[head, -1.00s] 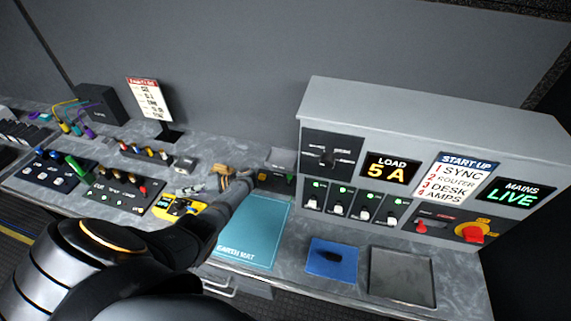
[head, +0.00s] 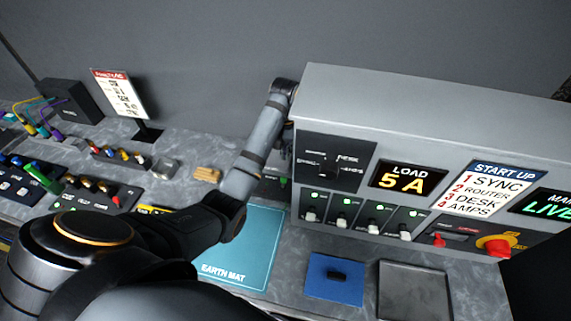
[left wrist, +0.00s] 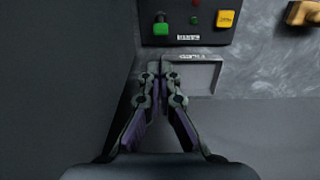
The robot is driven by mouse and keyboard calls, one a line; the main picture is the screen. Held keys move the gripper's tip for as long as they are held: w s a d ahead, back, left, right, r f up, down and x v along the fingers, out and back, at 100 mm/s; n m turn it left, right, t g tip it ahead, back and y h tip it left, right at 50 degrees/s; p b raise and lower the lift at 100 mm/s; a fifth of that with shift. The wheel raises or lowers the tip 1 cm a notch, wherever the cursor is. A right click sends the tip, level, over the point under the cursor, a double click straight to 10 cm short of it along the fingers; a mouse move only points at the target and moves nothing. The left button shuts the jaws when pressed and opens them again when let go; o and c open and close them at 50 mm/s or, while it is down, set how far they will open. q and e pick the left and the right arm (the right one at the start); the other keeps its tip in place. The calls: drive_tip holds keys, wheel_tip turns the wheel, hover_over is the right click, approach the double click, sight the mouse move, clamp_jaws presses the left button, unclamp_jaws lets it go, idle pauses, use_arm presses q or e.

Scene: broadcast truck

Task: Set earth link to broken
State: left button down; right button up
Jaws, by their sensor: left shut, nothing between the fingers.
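No bar is seen joining the blocks. In the head view its green end (head: 283,182) shows beside my forearm, which hides much of the box. A shallow grey tray (left wrist: 205,78) lies against the box. My left gripper (left wrist: 161,72) points down, shut and empty, its tips over the tray's left edge. My right gripper is not in view.
The grey console (head: 410,95) stands close right of my left arm. A teal earth mat (head: 262,225) lies in front. A small tan object (head: 208,174) lies left of my forearm. A blue pad (head: 322,288) and grey tray (head: 413,290) lie front right.

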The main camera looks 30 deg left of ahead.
sight(283, 183)
use_arm(q)
wheel_tip(283, 183, down, 8)
drive_tip(key=b, duration=0.7)
drive_tip(key=shift+r, duration=0.25)
drive_tip(key=shift+f, duration=1.1)
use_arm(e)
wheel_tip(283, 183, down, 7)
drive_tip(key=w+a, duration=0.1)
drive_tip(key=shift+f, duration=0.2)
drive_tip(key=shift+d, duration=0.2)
use_arm(q)
drive_tip(key=shift+w, duration=0.1)
